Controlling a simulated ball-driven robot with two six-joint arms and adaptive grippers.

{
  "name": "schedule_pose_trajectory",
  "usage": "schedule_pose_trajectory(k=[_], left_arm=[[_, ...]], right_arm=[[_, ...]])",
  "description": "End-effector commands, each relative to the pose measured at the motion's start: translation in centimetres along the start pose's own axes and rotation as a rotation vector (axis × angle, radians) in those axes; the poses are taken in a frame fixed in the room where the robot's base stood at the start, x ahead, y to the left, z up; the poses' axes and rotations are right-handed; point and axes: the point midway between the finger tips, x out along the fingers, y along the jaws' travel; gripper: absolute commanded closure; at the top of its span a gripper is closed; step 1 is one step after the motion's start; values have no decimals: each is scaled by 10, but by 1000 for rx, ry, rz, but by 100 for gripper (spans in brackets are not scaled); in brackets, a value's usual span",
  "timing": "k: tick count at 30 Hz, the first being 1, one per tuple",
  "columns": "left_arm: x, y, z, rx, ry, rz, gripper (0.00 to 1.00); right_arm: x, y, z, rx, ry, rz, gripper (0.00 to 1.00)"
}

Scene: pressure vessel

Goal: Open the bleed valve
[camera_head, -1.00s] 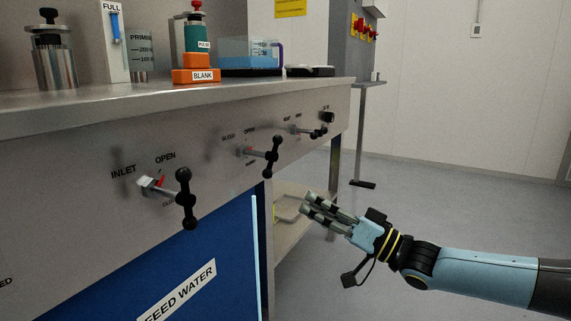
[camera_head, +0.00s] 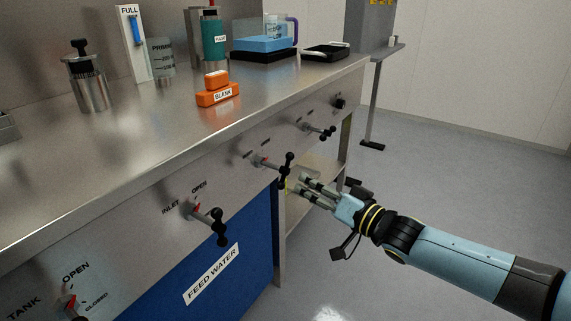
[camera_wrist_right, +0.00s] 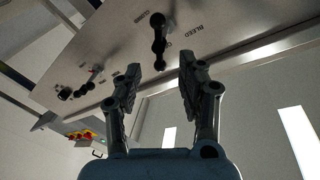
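The bleed valve is the middle valve on the bench's front panel, with a black ball-ended handle (camera_head: 286,168) on a metal stem. Its label is too small to read in the head view. In the right wrist view the word BLEED shows beside the black handle (camera_wrist_right: 158,38), just beyond the fingertips. My right gripper (camera_head: 300,184) is open and empty, a little right of and below that handle, apparently not touching it. Its two fingers (camera_wrist_right: 174,62) stand apart in the wrist view. My left gripper is not in view.
The inlet valve (camera_head: 215,224) is nearer on the same panel, the tank valve (camera_head: 72,307) lower left, and another valve (camera_head: 324,131) farther along. The steel bench top (camera_head: 150,130) holds an orange BLANK block (camera_head: 218,90) and containers. Open floor (camera_head: 420,200) lies to the right.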

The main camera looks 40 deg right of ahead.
Motion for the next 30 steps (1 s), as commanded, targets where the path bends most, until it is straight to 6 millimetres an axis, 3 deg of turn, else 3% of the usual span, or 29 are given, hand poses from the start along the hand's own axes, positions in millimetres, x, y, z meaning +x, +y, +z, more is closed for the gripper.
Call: schedule_pose_trajectory(k=[6, 12, 25, 30], left_arm=[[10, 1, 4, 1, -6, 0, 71], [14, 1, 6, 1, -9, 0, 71], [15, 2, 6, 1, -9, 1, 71], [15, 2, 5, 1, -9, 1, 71]], right_arm=[[46, 1, 1, 1, 4, -1, 60], [77, 0, 0, 0, 3, -1, 60], [88, 0, -1, 0, 1, -2, 60], [88, 0, -1, 0, 2, -2, 83]])
